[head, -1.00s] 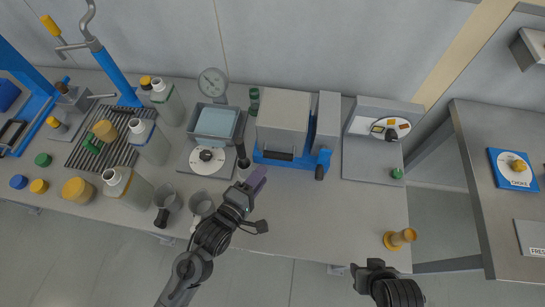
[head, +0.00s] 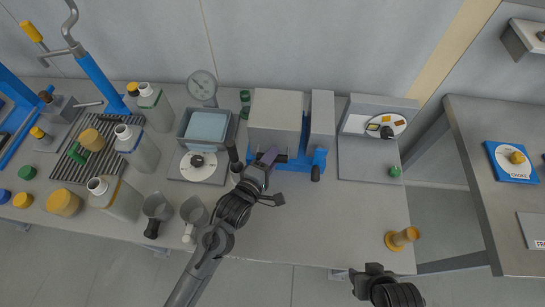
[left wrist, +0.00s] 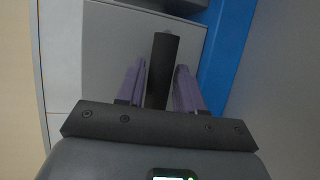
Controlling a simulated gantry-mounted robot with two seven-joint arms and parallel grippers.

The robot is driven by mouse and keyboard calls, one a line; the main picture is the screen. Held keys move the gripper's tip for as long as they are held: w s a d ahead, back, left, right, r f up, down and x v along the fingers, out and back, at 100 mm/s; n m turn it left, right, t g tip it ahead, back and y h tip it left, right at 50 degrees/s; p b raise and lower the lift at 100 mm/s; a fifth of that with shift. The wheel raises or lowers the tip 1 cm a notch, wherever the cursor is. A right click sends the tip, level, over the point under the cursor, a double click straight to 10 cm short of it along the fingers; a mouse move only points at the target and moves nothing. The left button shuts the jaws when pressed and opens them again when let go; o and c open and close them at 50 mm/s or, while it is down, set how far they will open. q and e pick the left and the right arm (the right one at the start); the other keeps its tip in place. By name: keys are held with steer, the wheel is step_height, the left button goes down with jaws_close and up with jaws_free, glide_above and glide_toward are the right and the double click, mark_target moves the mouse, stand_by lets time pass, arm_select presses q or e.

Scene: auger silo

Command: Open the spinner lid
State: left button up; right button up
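The spinner is a grey box on a blue base, with a pale grey lid (head: 277,103) that looks shut in the head view. My left gripper (head: 268,155) is at the lid's front side, covering the place of the dark handle. In the left wrist view the dark handle bar (left wrist: 163,65) lies between the two purple fingers of my left gripper (left wrist: 160,82). The fingers are apart, with a gap showing on the bar's right, so the gripper looks open around it. My right gripper (head: 366,270) is low at the bottom right, away from the spinner; its fingers are not clear.
A blue crank unit with a grey panel (head: 321,115) stands right of the lid. A scale (head: 198,165) with a tray (head: 205,125) and a dial gauge (head: 203,85) stand left. Bottles and scoops fill the left bench. The front middle of the bench is clear.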

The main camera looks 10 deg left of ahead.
arm_select(q)
steer(key=shift+w+d, duration=0.15)
steer(key=shift+w, duration=0.2)
jaws_close()
